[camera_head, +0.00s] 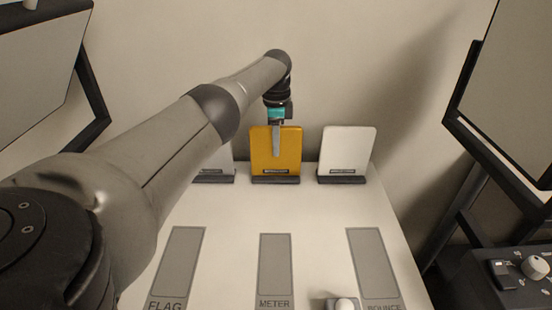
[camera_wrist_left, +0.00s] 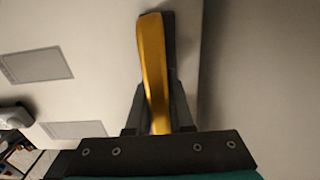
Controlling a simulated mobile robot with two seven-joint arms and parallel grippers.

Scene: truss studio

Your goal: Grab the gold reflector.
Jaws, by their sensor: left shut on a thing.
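The gold reflector (camera_head: 287,162) is a flat yellow panel standing upright in a dark labelled base at the back of the white table, between two pale panels. My left gripper (camera_head: 276,140) reaches it from above and is shut on its upper part, one finger showing across its front face. In the left wrist view the gold reflector (camera_wrist_left: 152,60) shows edge-on between the two fingers of the left gripper (camera_wrist_left: 159,120). Its lower edge still appears at the dark base. My right gripper is in neither view.
A white panel (camera_head: 347,150) stands in its base to the right, and another pale panel (camera_head: 214,173) is partly hidden behind my arm at the left. Grey marked areas labelled FLAG (camera_head: 180,262), METER (camera_head: 275,265) and BOUNCE (camera_head: 373,262) lie at the front. A small white-topped object (camera_head: 345,304) sits at the near edge.

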